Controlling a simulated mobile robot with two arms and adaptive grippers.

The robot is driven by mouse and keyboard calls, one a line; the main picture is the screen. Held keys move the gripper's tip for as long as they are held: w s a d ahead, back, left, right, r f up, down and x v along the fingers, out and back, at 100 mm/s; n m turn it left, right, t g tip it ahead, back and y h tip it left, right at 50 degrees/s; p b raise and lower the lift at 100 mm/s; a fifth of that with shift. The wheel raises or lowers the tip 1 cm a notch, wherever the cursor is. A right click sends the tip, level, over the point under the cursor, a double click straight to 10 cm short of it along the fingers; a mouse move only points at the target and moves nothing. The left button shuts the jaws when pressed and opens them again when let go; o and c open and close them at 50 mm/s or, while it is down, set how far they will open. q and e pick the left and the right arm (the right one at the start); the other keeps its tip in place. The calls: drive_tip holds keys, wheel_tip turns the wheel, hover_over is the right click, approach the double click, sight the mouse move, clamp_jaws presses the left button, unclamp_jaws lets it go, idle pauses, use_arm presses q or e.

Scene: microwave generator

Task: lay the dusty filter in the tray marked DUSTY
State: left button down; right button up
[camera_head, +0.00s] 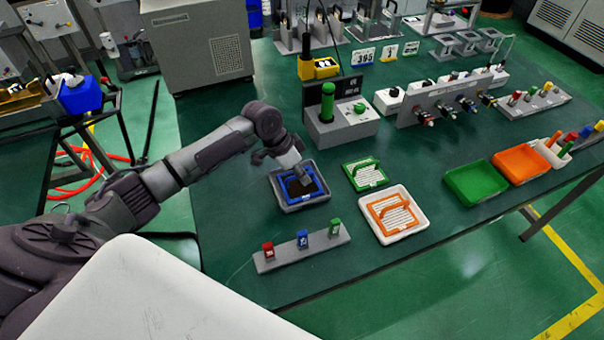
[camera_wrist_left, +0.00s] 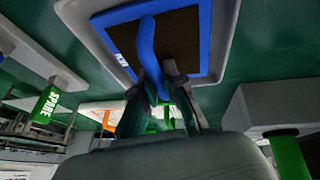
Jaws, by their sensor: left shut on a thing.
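The blue-framed filter with a dark brown, dirty-looking face (camera_head: 292,188) lies inside the rim of a grey tray (camera_head: 308,205). My left gripper (camera_head: 309,180) is above it and shut on its blue handle. In the left wrist view the handle (camera_wrist_left: 150,45) runs between the two fingers (camera_wrist_left: 158,76), and the grey tray wall (camera_wrist_left: 228,35) surrounds the filter. I cannot read the word DUSTY on any tray. My right gripper is not in view.
Right of the filter are a green filter (camera_head: 366,174) and an orange filter in a white tray (camera_head: 421,216). Empty-looking green (camera_head: 476,183) and orange (camera_head: 521,163) trays stand further right. A block with coloured tags (camera_head: 302,247) lies in front; a grey box with a green handle (camera_head: 340,124) stands behind.

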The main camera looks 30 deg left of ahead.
use_arm(q)
drive_tip(key=c, duration=1.2)
unclamp_jaws()
drive_tip(key=shift+f, duration=0.15)
drive_tip(key=shift+c, duration=0.2)
drive_tip(key=shift+r, duration=0.25)
drive_tip(key=v, duration=1.2)
